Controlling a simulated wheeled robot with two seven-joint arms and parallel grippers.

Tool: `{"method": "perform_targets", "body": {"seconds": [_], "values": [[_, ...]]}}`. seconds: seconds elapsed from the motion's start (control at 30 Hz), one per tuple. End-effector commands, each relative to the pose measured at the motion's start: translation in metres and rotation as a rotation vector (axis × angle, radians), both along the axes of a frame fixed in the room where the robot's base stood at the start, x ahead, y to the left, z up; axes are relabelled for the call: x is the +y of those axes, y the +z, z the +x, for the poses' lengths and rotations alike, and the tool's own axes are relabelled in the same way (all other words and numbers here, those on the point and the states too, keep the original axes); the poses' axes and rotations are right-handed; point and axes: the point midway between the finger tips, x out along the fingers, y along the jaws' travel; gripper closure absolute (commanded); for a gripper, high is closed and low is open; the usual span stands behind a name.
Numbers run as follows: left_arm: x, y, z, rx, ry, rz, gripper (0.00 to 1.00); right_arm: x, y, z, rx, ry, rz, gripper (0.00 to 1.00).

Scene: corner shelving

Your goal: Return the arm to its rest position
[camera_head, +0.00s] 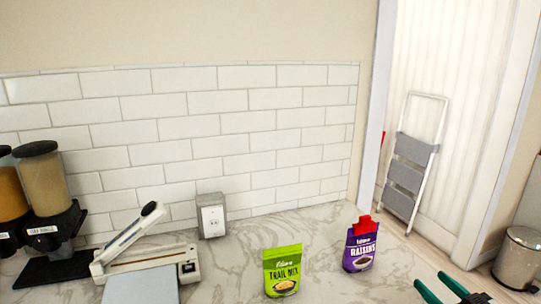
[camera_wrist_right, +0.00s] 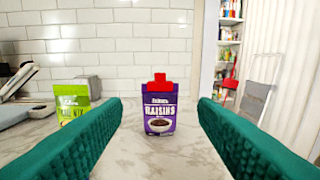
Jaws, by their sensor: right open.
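My right gripper (camera_head: 440,290) shows at the lower right of the head view, with green fingers. In the right wrist view its fingers (camera_wrist_right: 160,130) are spread wide with nothing between them. A purple raisins pouch (camera_head: 361,248) with a red clip or cap on top stands upright on the counter, left of and beyond the gripper. In the wrist view the raisins pouch (camera_wrist_right: 160,112) appears past the fingertips, apart from them. A green trail mix pouch (camera_head: 282,271) stands to its left. My left gripper is in neither view.
A tiled wall (camera_head: 230,120) stands behind. A step ladder (camera_head: 410,165) and metal bin (camera_head: 519,258) are at the right.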

Motion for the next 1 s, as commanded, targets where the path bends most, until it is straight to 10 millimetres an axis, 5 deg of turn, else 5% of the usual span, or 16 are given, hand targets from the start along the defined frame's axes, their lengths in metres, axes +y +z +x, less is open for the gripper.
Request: {"method": "perform_targets", "body": {"seconds": [0.27,0.57,0.77,1.0], "values": [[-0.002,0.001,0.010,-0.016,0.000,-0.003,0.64,0.018,-0.027,-0.010,0.087,0.024,-0.027,0.46],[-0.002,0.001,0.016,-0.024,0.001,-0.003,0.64,0.055,-0.084,-0.039,0.284,0.063,-0.088,0.46],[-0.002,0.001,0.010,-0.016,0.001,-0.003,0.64,0.087,-0.138,-0.080,0.506,0.080,-0.156,0.46],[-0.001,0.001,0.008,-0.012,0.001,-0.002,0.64,0.119,-0.192,-0.156,0.836,0.039,-0.241,0.46]]}}
